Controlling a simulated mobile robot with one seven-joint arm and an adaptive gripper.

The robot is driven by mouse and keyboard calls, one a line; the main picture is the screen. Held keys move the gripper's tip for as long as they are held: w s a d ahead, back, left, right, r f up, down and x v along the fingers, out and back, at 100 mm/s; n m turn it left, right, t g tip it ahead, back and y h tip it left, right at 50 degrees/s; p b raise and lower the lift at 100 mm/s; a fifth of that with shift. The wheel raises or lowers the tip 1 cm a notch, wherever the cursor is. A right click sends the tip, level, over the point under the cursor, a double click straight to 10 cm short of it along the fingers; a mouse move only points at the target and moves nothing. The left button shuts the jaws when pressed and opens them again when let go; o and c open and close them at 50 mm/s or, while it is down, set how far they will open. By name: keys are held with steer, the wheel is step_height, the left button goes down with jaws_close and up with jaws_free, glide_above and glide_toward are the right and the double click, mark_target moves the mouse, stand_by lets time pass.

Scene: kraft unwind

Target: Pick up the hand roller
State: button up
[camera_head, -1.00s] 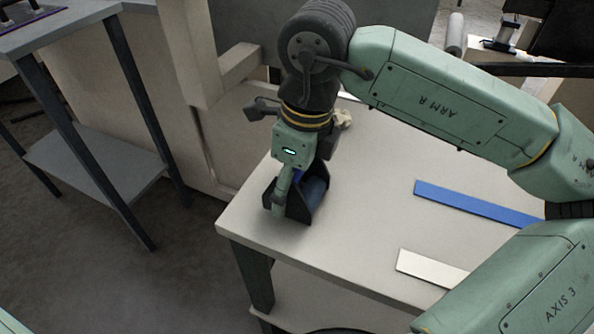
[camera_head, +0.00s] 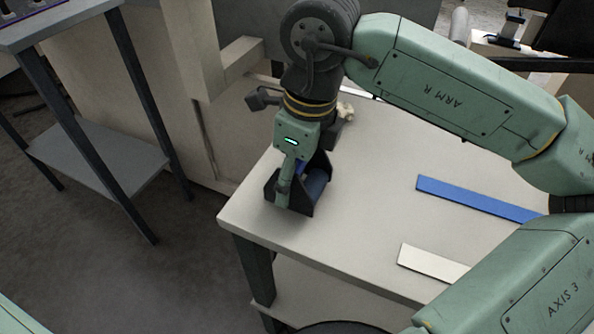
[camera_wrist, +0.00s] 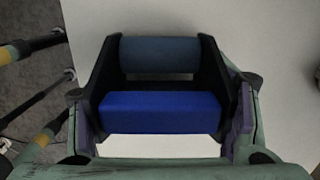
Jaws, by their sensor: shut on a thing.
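The hand roller has a black frame, a dark blue-grey cylinder and a bright blue bar. In the head view the hand roller (camera_head: 316,186) is at the near left corner of the pale table (camera_head: 345,235). In the wrist view the hand roller (camera_wrist: 160,56) fills the middle, cylinder at the top and blue bar below. My gripper (camera_head: 295,188) points down over it, shut on it. In the wrist view my gripper (camera_wrist: 164,114) has its purple-padded fingers against both sides of the frame. I cannot tell whether it is clear of the tabletop.
A blue strip (camera_head: 475,199) and a white strip (camera_head: 432,263) lie on the table to the right. A small beige crumpled thing (camera_head: 345,111) is behind my gripper. A grey metal stand (camera_head: 105,160) is at the left. The table's front middle is clear.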

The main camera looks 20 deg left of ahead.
steer(key=shift+r, duration=0.45)
step_height(320, 180, up, 2)
steer(key=shift+r+b, duration=0.2)
steer(key=shift+b, duration=0.1)
steer(key=s+d+b, duration=0.1)
steer(key=s+d, duration=0.2)
steer(key=s, duration=0.4)
steer(key=s+d+r+b, duration=0.1)
steer(key=s+d, duration=0.2)
steer(key=s, duration=0.4)
steer(key=shift+s+d+r, duration=0.15)
steer(key=shift+s+d, duration=0.15)
steer(key=shift+d, duration=0.05)
steer(key=o, duration=0.7)
steer(key=c, duration=0.8)
